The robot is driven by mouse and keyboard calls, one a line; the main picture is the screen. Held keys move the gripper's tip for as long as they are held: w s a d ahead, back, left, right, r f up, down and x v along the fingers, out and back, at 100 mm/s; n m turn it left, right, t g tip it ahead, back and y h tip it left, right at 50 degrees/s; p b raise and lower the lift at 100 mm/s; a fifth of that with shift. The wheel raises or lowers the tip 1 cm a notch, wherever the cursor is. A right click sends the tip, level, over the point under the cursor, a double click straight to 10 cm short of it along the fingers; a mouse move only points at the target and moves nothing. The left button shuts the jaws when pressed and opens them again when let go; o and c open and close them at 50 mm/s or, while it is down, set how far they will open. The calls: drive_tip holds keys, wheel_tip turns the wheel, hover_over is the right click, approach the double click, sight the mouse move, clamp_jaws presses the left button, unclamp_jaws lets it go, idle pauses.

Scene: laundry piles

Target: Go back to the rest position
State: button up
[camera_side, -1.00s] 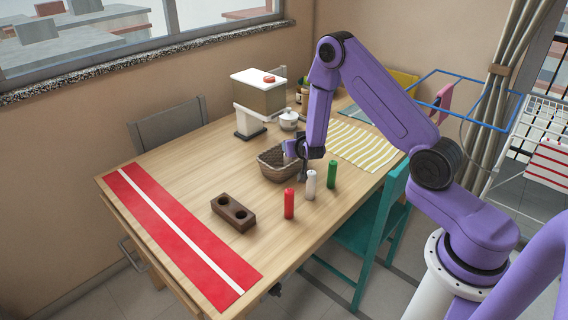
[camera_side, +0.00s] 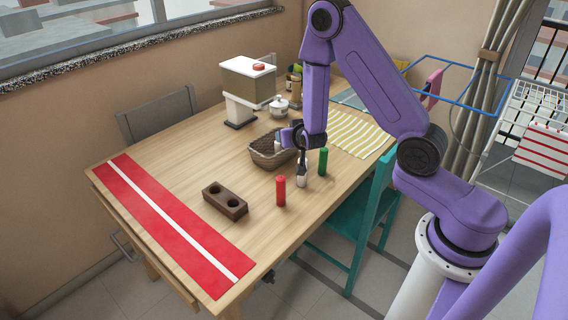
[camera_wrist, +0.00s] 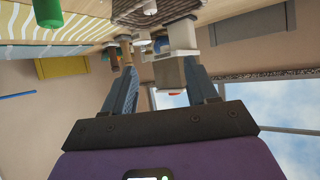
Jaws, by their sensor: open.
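That picture is upside down, with the table at the top and the window at the bottom. The red cylinder (camera_side: 281,191) and green cylinder (camera_side: 323,161) stand upright either side of the white one; the green one (camera_wrist: 47,12) also shows in the wrist view.
A brown two-hole block (camera_side: 225,200) and a red mat with a white stripe (camera_side: 165,222) lie at left. A white-topped dispenser (camera_side: 247,82) and lidded pot (camera_side: 279,105) stand behind. A striped cloth (camera_side: 357,133) lies right. A teal chair (camera_side: 365,215) stands at the table edge.

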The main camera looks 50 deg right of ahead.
drive_tip(key=s+a+r+n+g+y, duration=0.1)
drive_tip(key=s+a+r+n+y, duration=0.2)
drive_tip(key=a, duration=0.6)
drive_tip(key=s+a+n+g+y, duration=0.25)
drive_tip(key=a+n+y, duration=0.2)
drive_tip(key=a, duration=0.35)
drive_tip(key=s+a+r+n+g+y, duration=0.1)
drive_tip(key=s+a+r+n+g, duration=0.15)
drive_tip(key=s, duration=0.35)
drive_tip(key=s+a+r+n+g+y, duration=0.1)
drive_tip(key=s+a+n+y, duration=0.15)
drive_tip(key=s, duration=0.35)
drive_tip(key=s+d+r+n+g+h, duration=0.1)
drive_tip(key=s+d+r+n+h, duration=0.1)
drive_tip(key=s, duration=0.6)
drive_tip(key=s+d+r+n+g+h, duration=0.2)
drive_tip(key=s+d+r+n, duration=0.1)
drive_tip(key=s, duration=0.6)
drive_tip(key=shift+d+r+n, duration=0.3)
drive_tip(key=shift+d+n, duration=0.45)
drive_tip(key=shift+d, duration=0.1)
